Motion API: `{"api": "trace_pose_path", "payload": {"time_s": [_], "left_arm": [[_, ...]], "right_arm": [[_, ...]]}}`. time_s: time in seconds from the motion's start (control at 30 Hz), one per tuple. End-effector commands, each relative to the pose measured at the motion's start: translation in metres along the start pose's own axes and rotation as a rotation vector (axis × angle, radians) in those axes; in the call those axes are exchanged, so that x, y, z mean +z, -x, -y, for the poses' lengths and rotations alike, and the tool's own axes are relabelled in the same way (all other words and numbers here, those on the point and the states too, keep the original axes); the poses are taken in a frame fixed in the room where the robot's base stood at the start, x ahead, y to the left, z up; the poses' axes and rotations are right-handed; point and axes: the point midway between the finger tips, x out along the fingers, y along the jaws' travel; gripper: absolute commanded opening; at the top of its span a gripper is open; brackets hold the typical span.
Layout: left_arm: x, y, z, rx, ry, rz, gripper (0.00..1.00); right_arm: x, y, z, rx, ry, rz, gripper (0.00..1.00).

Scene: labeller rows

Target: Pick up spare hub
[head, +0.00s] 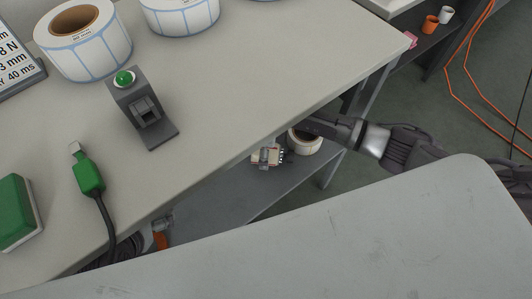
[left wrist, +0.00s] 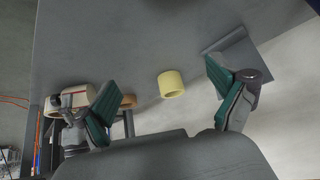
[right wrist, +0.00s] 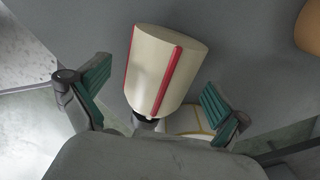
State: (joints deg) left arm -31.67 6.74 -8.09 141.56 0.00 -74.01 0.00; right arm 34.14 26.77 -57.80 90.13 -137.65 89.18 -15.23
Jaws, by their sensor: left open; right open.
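My left gripper (left wrist: 163,76) is open and empty. A short yellow ring (left wrist: 172,84) shows beyond it in the left wrist view.
A label roll (head: 305,142) and a small cream-and-dark item (head: 266,156) are on the lower shelf (head: 225,192). The tabletop (head: 230,75) above holds a green-button stand (head: 143,112), a green plug (head: 88,176) and a label roll (head: 98,52).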

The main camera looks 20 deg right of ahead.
Motion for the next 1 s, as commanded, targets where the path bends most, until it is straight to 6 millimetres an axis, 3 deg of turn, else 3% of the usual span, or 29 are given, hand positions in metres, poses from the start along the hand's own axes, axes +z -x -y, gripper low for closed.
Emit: {"api": "trace_pose_path", "payload": {"time_s": [0.2, 0.47, 0.93, 1.0], "left_arm": [[-0.026, -0.005, -0.004, 0.007, -0.003, -0.135, 0.96], [-0.030, -0.004, -0.004, 0.008, -0.003, -0.152, 0.96], [-0.030, -0.004, -0.004, 0.008, -0.003, -0.150, 0.96], [-0.030, -0.004, -0.004, 0.008, -0.003, -0.150, 0.96]], "right_arm": [[0.000, -0.019, 0.000, 0.000, 0.000, 0.001, 1.00], [0.000, -0.020, 0.000, -0.001, 0.001, 0.001, 1.00], [0.000, -0.020, 0.000, -0.001, 0.000, 0.000, 0.25], [0.001, -0.019, 0.001, -0.001, 0.000, 0.002, 0.20]]}}
